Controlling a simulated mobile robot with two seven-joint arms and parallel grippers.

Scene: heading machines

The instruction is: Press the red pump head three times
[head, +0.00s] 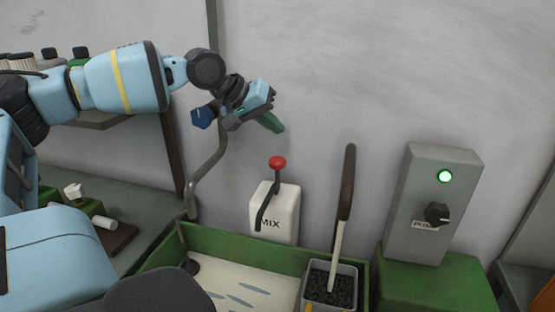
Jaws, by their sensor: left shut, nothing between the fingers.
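The red pump head (278,162) is a round red knob on a dark stem. It stands on top of a white container (287,215) marked MIX, with a dark spout curving down its front. My left gripper (277,127) comes in from the left and is shut and empty. Its green fingers point down and right, above the red pump head in the picture and apart from it. My right gripper is not in view.
A green-rimmed trough (230,245) with pale liquid lies in front of the container. A long dark-handled tool (346,185) stands in a pot of dark grains (330,287). A grey control box (432,195) with a lit green lamp and black knob stands right. A grey wall closes the back.

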